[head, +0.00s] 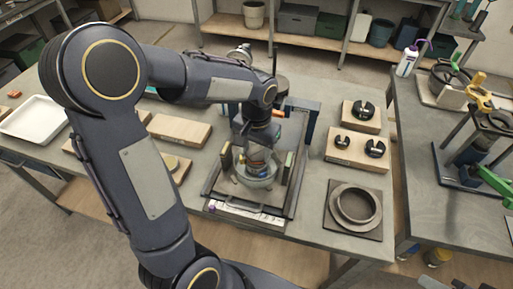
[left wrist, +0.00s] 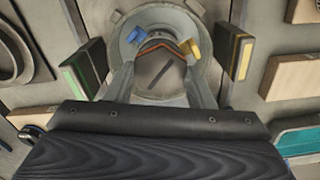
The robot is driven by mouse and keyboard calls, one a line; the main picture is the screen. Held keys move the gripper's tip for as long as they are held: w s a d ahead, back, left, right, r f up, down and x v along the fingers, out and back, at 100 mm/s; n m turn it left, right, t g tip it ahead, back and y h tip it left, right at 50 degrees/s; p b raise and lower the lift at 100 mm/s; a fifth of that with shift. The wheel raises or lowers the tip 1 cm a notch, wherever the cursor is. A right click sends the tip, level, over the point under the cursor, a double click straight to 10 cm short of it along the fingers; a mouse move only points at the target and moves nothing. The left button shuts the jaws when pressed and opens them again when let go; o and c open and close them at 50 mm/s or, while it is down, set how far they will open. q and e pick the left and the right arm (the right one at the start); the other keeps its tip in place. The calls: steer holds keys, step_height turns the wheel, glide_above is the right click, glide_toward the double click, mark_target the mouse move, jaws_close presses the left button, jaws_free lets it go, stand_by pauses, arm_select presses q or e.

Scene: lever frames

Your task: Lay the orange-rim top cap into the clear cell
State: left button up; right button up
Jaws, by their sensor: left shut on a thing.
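My left gripper (head: 258,157) reaches down over the round grey seat in the middle of the central frame. In the left wrist view its two grey fingers (left wrist: 163,75) are shut on a round grey piece with an orange arc on its far edge, the orange-rim top cap (left wrist: 160,72). In the head view, the clear cell (head: 258,168) shows only partly below the gripper, at the seat. The gripper hides much of it, and I cannot tell whether the cap touches it. A blue tab and a yellow tab stand by the seat. My right gripper is not in view.
Dark upright blocks with green and yellow edges (left wrist: 84,68) flank the seat closely. Wooden boards (head: 179,130) and a white tray (head: 33,119) lie at left.

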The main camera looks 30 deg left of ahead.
arm_select(q)
steer(key=shift+f, duration=0.15)
stand_by(0.5)
steer(key=o, duration=1.2)
steer(key=shift+o, duration=0.2)
